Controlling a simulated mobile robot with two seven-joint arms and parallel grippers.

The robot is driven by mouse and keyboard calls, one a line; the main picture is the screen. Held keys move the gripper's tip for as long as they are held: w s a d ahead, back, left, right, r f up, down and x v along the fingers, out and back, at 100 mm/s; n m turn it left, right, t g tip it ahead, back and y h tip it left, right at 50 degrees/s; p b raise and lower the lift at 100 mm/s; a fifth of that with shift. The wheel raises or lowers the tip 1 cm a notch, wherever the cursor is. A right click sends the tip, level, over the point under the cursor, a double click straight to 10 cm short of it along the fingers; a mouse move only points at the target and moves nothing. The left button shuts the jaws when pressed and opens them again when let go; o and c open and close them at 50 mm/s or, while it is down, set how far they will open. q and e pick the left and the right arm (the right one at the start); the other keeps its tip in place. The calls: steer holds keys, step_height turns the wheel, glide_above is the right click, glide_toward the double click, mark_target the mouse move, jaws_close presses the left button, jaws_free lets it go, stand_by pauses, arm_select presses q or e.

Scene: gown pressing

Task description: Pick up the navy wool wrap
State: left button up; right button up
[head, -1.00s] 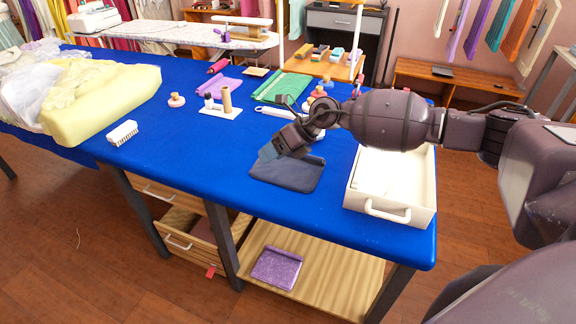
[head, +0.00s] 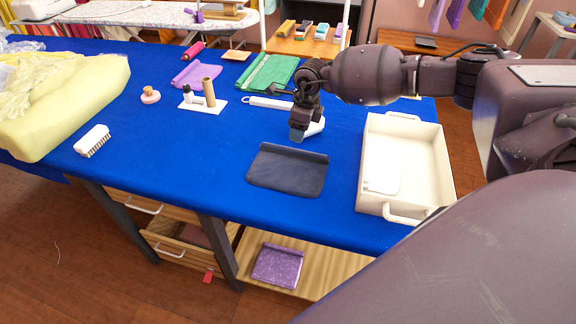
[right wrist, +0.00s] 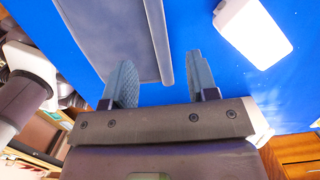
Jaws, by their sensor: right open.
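The navy wool wrap (head: 288,170) lies flat on the blue table, with a thicker, rolled-looking far edge. In the right wrist view the wrap (right wrist: 112,35) looks grey-blue, and its ridged edge runs down between the fingers. My right gripper (head: 299,133) is beyond the wrap's far edge in the head view, pointing down. In the right wrist view the right gripper (right wrist: 163,78) is open, its two fingers apart with nothing gripped between them. How high the fingertips are above the cloth is hard to tell. My left gripper is not in view.
A cream tray (head: 436,165) with a white block (head: 383,165) stands right of the wrap. A white-handled tool (head: 268,103) lies behind, partly hidden by my gripper. A white brush (head: 92,140) and yellow padded garment (head: 75,105) are at left. Blue table around the wrap is clear.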

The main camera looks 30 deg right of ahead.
mark_target(294, 149)
steer(key=shift+w+a+f, duration=0.1)
steer(key=shift+w+f, duration=0.05)
steer(key=shift+f, duration=0.7)
steer(key=shift+w+f, duration=0.1)
steer(key=shift+f, duration=0.25)
steer(key=shift+a+f, duration=0.1)
steer(key=shift+f, duration=0.25)
steer(key=f, duration=0.4)
steer(key=shift+w+a+f+b, duration=0.15)
steer(key=shift+a+f+b, duration=0.15)
steer(key=c, duration=0.4)
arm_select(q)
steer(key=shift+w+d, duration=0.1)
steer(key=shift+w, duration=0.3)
arm_select(e)
jaws_close()
